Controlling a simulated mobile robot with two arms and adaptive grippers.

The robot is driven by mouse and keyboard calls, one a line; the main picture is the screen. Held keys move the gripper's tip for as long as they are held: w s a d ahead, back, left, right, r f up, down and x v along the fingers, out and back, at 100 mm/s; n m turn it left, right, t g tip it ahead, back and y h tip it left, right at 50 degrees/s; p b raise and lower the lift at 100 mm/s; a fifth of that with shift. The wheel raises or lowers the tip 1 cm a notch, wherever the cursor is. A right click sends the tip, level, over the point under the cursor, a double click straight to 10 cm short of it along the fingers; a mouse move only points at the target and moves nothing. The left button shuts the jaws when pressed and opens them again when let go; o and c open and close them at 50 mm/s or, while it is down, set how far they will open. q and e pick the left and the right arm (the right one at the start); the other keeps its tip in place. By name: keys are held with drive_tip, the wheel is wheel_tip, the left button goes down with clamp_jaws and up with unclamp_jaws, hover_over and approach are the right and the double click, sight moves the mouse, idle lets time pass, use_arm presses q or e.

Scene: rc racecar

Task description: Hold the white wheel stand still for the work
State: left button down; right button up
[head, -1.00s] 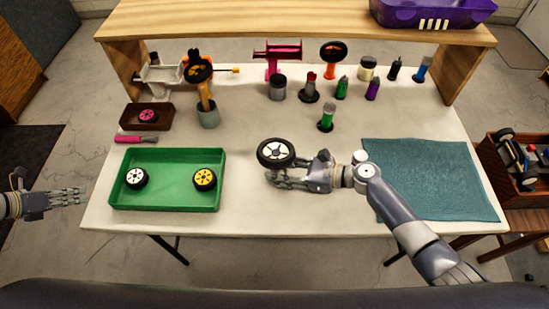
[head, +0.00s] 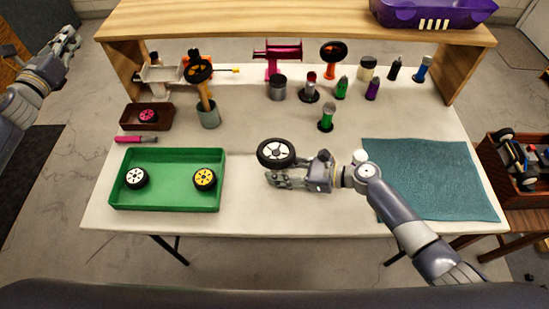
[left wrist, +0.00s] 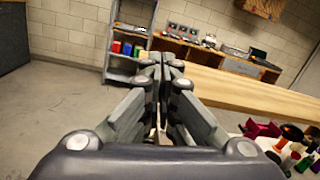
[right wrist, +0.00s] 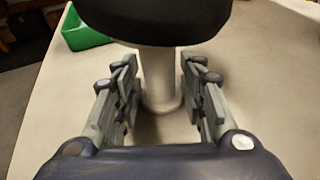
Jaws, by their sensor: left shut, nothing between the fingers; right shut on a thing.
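The white wheel stand (right wrist: 160,85) shows in the right wrist view as a pale upright post with a round foot on the table. A black-tyred wheel with a white hub (head: 276,153) sits on top of it; the wheel hides most of the stand in the head view. My right gripper (head: 280,178) is shut on the stand's post, below the wheel; its fingers (right wrist: 158,88) lie on both sides of the post. My left gripper (head: 68,38) is raised off the table's left side, shut and empty; its closed fingers also show in the left wrist view (left wrist: 168,68).
A green tray (head: 167,208) with a white-hubbed and a yellow-hubbed wheel lies left of the stand. A teal mat (head: 435,180) lies right, partly under my right arm. Bottles and tools stand behind, by the wooden shelf (head: 290,30). The table's front middle is clear.

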use_arm(q)
drive_tip(key=w+d+f+n+g+y, duration=0.1)
drive_tip(key=w+d+f+n, duration=0.15)
drive_tip(key=d, duration=0.55)
drive_tip(key=w+d+f+n+g, duration=0.2)
drive_tip(key=w+d+n, duration=0.2)
drive_tip(key=d, duration=0.4)
drive_tip(key=s+d+f+g+h, duration=0.1)
drive_tip(key=d+f+g, duration=0.1)
drive_tip(key=d, duration=0.6)
drive_tip(key=s+d+f+g+h, duration=0.1)
drive_tip(key=s+d+g, duration=0.1)
drive_tip(key=d, duration=0.7)
drive_tip(key=s+d+f+m+g+h, duration=0.15)
drive_tip(key=s+d+m+g, duration=0.4)
drive_tip(key=s+d, duration=0.8)
drive_tip(key=s+d+m+g+y, duration=0.3)
drive_tip(key=s+d+g, duration=0.1)
drive_tip(key=s, duration=0.8)
drive_tip(key=shift+s+d+f+g+y, duration=0.15)
drive_tip(key=shift+s+f+g+y, duration=0.1)
drive_tip(key=shift+f+g+y, duration=0.15)
